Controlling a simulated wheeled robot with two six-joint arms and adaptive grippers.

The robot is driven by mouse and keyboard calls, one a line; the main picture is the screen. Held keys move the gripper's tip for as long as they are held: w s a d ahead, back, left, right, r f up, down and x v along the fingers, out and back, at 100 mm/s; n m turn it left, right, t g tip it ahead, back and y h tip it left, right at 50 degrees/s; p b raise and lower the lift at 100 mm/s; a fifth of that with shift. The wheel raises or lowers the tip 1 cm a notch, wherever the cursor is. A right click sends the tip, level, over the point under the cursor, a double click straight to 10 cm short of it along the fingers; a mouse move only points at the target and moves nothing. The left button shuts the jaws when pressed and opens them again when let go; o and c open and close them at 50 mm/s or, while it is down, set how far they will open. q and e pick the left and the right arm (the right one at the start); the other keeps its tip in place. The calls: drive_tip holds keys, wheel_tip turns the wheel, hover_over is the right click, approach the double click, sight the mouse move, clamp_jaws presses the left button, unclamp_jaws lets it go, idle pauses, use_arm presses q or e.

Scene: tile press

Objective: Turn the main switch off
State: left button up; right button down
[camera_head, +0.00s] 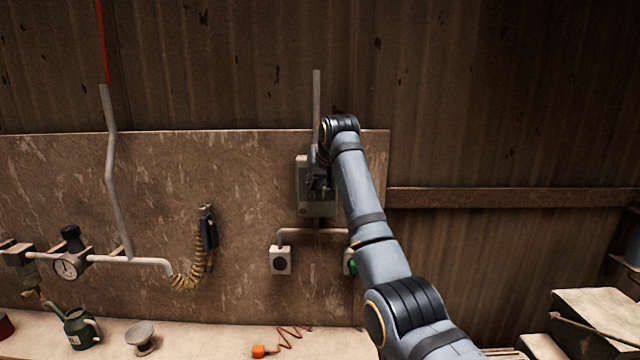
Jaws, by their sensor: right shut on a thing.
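The main switch is a grey box (303,205) on the wall board, below a vertical conduit. My right arm reaches up from the lower right and covers much of the box. My right gripper (318,188) is at the front of the box, dark and small in the picture. It is shut on a part of the switch, which looks to be its handle. The handle itself is mostly hidden behind the gripper and wrist, so its position cannot be told. My left gripper is not in view.
Below the box, a grey socket (281,261) and a green button (352,266) sit on the board. A gauge (67,267), pipes and a coiled hose (190,277) are at left. The bench (205,340) holds a green can (78,328) and an orange plug (259,351).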

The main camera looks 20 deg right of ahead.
drive_tip(key=shift+w+a+r+n+h, duration=0.1)
drive_tip(key=shift+a+n+h, duration=0.25)
drive_tip(key=shift+h, duration=0.25)
drive_tip(key=c, duration=1.3)
unclamp_jaws()
drive_tip(key=shift+w, duration=0.1)
drive_tip(key=shift+c, duration=0.2)
drive_tip(key=v, duration=1.2)
drive_tip(key=shift+w+a, duration=0.1)
drive_tip(key=shift+w, duration=0.1)
